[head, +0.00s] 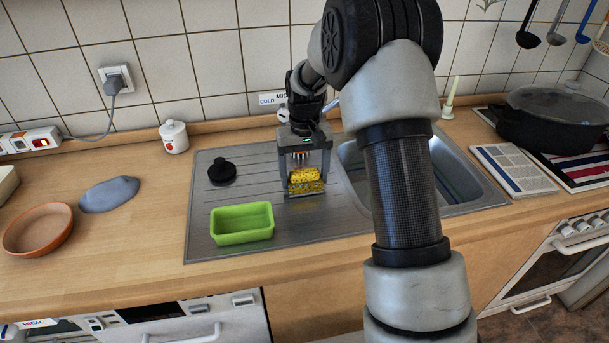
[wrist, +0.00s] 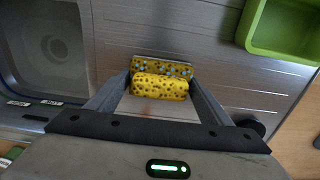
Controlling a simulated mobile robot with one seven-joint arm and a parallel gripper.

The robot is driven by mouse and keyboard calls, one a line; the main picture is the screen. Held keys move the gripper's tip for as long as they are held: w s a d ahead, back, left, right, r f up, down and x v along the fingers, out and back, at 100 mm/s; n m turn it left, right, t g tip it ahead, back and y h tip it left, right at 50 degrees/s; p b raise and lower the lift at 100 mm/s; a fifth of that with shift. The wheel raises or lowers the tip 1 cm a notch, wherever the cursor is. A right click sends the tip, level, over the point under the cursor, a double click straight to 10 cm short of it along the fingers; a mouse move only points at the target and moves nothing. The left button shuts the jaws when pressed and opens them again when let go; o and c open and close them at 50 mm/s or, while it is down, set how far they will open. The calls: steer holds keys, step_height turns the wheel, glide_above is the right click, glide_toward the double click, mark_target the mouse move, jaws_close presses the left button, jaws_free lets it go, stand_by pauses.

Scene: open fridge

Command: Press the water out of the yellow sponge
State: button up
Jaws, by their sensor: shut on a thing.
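The yellow sponge (head: 305,174) is between the two fingers of my gripper (head: 305,189), over the ribbed drainboard of the metal sink. My gripper points down and is shut on it. In the wrist view, the sponge (wrist: 160,88) shows dark pores and spans the space between the fingertips (wrist: 162,78). A speckled, darker yellow strip (wrist: 161,68) lies along its far side. I cannot tell whether this strip is part of the sponge. I cannot see any water drops, or whether the sponge touches the drainboard.
A green tub (head: 243,237) stands on the drainboard, front left of my gripper. A black stopper (head: 221,173) lies left of it. The sink basin (head: 352,165) is to the right, partly hidden by my arm. A grey cloth (head: 109,194) and brown dish (head: 38,228) lie further left.

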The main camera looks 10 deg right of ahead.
steer(key=shift+s+f, duration=0.2)
steer(key=shift+f, duration=0.35)
stand_by(1.9)
steer(key=shift+r, duration=0.1)
steer(key=shift+w+r+p, duration=0.2)
steer(key=shift+r+p, duration=2.15)
steer(key=shift+r, duration=1.3)
